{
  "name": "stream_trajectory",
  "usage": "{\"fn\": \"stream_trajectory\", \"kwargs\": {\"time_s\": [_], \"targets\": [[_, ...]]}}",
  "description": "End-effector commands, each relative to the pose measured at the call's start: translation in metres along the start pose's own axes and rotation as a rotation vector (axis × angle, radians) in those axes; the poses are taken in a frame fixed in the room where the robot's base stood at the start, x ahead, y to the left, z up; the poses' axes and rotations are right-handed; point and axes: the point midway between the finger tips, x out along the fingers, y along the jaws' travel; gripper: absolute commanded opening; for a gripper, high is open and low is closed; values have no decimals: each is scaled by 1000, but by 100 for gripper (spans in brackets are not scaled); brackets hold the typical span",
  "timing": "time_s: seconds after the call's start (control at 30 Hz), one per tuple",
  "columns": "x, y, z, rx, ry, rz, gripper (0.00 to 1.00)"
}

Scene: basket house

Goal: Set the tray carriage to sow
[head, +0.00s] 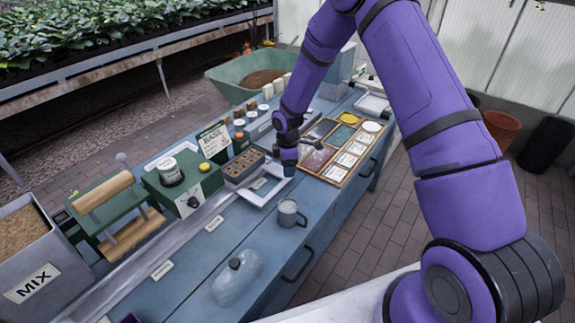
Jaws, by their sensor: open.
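The tray carriage (257,198) looks like a pale flat plate on the metal rail (187,232) along the blue bench.
A framed colour board (345,150) lies right.

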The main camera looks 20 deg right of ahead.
Motion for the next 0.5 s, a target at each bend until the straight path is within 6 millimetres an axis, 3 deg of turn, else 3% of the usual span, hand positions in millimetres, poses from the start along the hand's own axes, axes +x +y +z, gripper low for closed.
{"fn": "stream_trajectory", "kwargs": {"time_s": [0.2, 0.47, 0.5], "targets": [[0, 0, 0, 0, 0, 1, 61], [0, 0, 0, 0, 0, 1, 4], [0, 0, 0, 0, 0, 1, 0]]}}
